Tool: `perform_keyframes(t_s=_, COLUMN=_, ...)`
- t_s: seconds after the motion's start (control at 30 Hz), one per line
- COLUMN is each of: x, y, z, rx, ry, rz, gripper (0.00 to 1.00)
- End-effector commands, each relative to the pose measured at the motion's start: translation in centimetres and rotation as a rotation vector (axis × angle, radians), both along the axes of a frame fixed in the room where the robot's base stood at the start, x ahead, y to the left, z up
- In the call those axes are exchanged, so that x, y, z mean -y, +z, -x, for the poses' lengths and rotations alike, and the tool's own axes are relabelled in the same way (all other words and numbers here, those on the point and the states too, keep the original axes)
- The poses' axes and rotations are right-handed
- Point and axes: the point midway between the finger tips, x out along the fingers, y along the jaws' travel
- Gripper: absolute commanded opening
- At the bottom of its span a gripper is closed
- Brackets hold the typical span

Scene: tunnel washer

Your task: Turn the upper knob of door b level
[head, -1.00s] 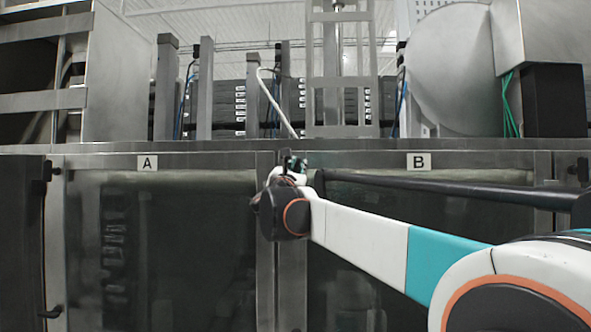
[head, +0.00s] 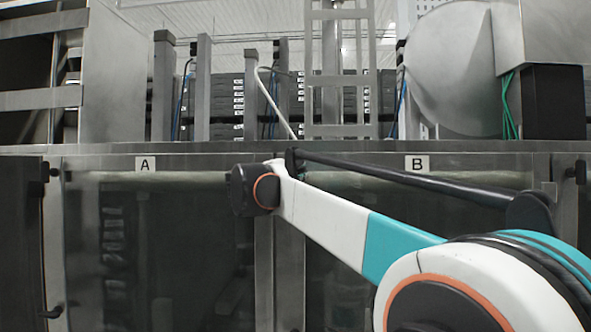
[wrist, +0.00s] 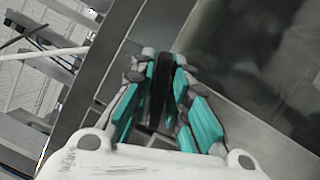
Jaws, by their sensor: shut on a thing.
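Door B (head: 425,230) is a dark panel in a steel frame under the label B (head: 417,163). Its upper knob is hidden behind my arm in the head view. In the wrist view a dark, narrow knob (wrist: 160,88) stands between the teal-lined fingers of my gripper (wrist: 164,70). The gripper is shut on it, with a finger on either side. My gripper is hidden in the head view, behind the wrist at the post between doors A and B. I cannot tell whether the knob is level or tilted.
Door A (head: 180,250) is left of the post, with a black upper knob (head: 50,171) and a lower knob (head: 50,312) at its left edge. Another black knob (head: 577,172) is right of door B. A steel ledge (head: 200,149) runs above the doors.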

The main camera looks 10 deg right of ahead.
Motion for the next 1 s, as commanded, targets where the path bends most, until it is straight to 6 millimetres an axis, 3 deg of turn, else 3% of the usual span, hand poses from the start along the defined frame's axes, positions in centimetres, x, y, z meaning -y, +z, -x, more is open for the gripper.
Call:
perform_keyframes(t_s=0.43, x=0.05, y=-0.15, z=-0.01, rx=0.083, ry=0.0, rz=-0.257, gripper=0.0)
perform_keyframes(t_s=1.0, x=0.06, y=-0.34, z=-0.01, rx=0.1, ry=0.0, rz=-0.311, gripper=0.0)
